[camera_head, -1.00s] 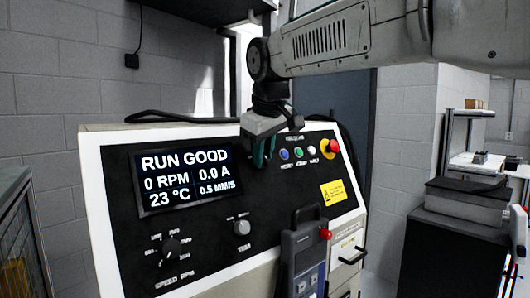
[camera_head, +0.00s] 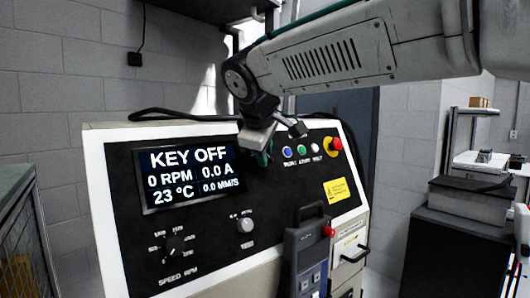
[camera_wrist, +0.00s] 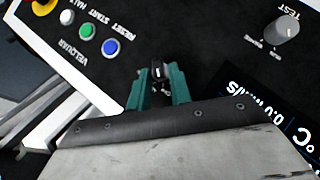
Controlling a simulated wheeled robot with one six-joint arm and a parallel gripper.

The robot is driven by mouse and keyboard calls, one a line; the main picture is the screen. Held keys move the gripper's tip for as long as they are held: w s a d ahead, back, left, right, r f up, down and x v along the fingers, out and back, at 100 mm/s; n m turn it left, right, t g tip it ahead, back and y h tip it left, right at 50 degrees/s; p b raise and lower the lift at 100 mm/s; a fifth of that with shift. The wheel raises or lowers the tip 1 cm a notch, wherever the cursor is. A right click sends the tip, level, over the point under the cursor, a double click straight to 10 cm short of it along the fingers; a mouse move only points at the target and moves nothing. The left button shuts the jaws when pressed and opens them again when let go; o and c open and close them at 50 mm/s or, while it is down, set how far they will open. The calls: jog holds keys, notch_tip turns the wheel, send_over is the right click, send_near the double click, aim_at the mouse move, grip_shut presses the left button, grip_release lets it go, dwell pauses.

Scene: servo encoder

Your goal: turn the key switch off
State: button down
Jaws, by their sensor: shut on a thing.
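The control panel (camera_head: 200,215) fills the middle of the head view. Its display (camera_head: 188,175) reads KEY OFF, with 0 RPM, 0.0 A and 23 °C. My gripper (camera_head: 262,158) is at the panel, right of the display and left of the row of buttons. In the wrist view my green fingers (camera_wrist: 158,88) are shut around the small dark key switch (camera_wrist: 158,73), which shows between their tips. In the head view the gripper hides the key switch.
Blue, green and white buttons (camera_head: 302,150) sit just right of my gripper, then a red emergency stop (camera_head: 333,145). A speed knob (camera_head: 174,243) and a test knob (camera_head: 245,225) are lower. A handheld pendant (camera_head: 308,250) stands in front of the panel.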

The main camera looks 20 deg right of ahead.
jog(key=c, duration=1.5)
grip_release()
jog(key=v, duration=0.7)
jog(key=shift+s+a+r, duration=0.15)
jog(key=shift+s+r, duration=0.1)
